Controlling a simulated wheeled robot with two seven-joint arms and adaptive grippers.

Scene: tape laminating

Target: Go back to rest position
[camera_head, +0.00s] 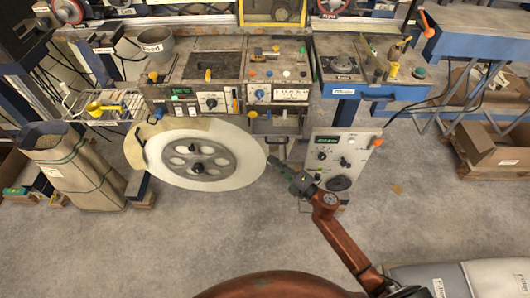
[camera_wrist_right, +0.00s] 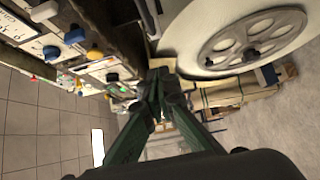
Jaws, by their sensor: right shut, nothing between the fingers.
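My right gripper (camera_head: 276,163) is at the end of my orange-brown right arm, in the middle of the head view. It is just right of the rim of a large white tape reel (camera_head: 235,150) with a grey spoked hub. In the right wrist view my right gripper's fingers (camera_wrist_right: 160,88) meet at the tips with nothing between them. The reel also shows there at upper right (camera_wrist_right: 190,35). I cannot tell from the views whether the fingers touch the reel. My left gripper is in neither view.
A white control panel (camera_head: 343,150) with knobs stands just right of my right gripper. The machine bench with dials (camera_head: 225,100) is behind the reel. A blue table (camera_head: 375,92) is at the back right. A brown sack (camera_head: 75,170) stands left. Open grey floor (camera_head: 210,240) lies in front.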

